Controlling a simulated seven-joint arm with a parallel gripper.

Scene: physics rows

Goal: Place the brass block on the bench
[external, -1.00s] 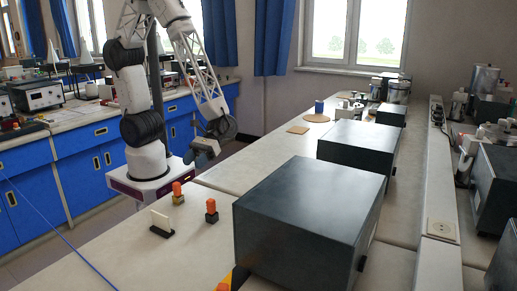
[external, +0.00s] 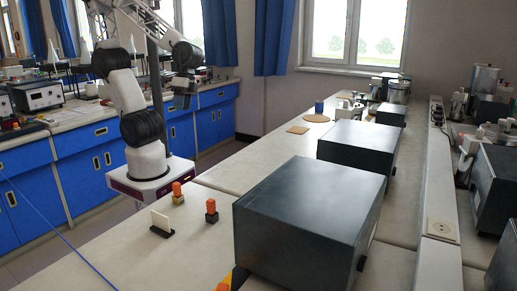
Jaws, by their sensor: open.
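A small brass-coloured block (external: 178,199), which looks like the brass block, sits on the pale bench (external: 125,245) with an orange piece (external: 177,187) on top of it. To its right, a dark block (external: 211,217) stands on the bench with a similar orange piece (external: 211,205) on top. My gripper (external: 182,102) is high above and behind these blocks, pointing down, well apart from them. It is open, and no object shows in it; its fingers are small and dark in this view.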

